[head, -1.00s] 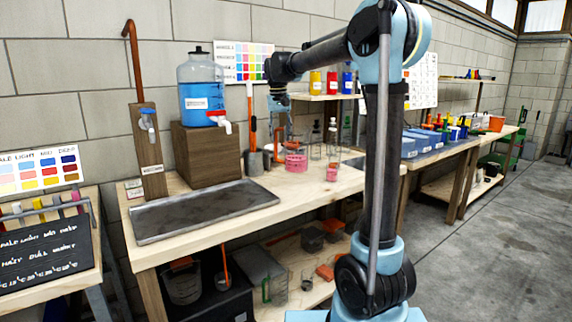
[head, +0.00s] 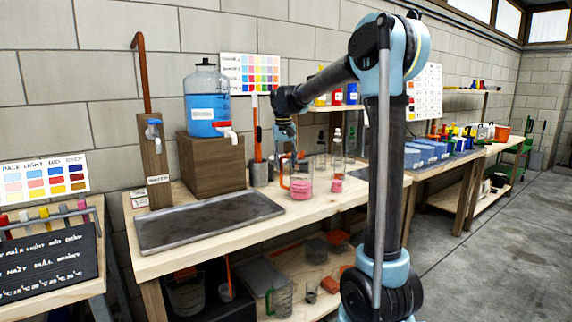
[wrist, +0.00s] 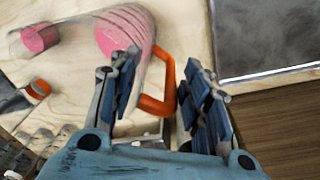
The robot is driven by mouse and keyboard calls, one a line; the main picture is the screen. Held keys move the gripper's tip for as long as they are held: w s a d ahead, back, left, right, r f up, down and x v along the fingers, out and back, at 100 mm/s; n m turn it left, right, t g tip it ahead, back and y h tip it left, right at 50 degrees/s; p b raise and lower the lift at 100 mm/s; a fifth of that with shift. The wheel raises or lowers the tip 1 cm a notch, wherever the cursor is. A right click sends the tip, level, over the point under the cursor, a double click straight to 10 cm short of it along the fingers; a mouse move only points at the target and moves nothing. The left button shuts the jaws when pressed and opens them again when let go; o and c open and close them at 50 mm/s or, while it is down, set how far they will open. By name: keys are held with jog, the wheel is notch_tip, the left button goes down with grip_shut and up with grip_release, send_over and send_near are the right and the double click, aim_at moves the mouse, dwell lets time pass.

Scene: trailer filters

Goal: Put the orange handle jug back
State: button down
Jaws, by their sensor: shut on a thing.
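The orange handle jug (head: 302,184) is clear, with pink liquid low inside. In the head view it appears upright at the bench, right of the metal tray. My gripper (head: 289,154) is above its left side. In the wrist view the jug (wrist: 128,28) lies beyond the fingers, and its orange handle (wrist: 158,106) passes between the fingers of my gripper (wrist: 160,82). The gripper is shut on the handle. Whether the jug's base touches the bench is unclear.
A clear vessel with pink contents (head: 330,186) stands close right of the jug. The metal tray (head: 205,218) lies left, before the blue water tank (head: 206,105). A grey cup (head: 259,174) with an orange-handled tool stands behind. A green-handled jug (head: 280,302) is on the lower shelf.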

jog(key=c, duration=0.9)
grip_release()
jog(key=shift+o, duration=0.2)
notch_tip(320, 180, up, 12)
jog(key=s+d+f, duration=0.3)
jog(key=s+d, duration=0.5)
jog(key=s, duration=0.1)
jog(key=s+d+f, duration=0.4)
jog(key=s+f, duration=0.5)
jog(key=s+d+f+t, duration=0.1)
jog(key=s+d+f, duration=0.4)
jog(key=s+f, duration=0.4)
jog(key=s+d+f+m, duration=0.1)
jog(key=s+d+f, duration=0.4)
jog(key=s+f, duration=0.5)
jog(key=shift+t, duration=0.3)
jog(key=shift+f, duration=0.1)
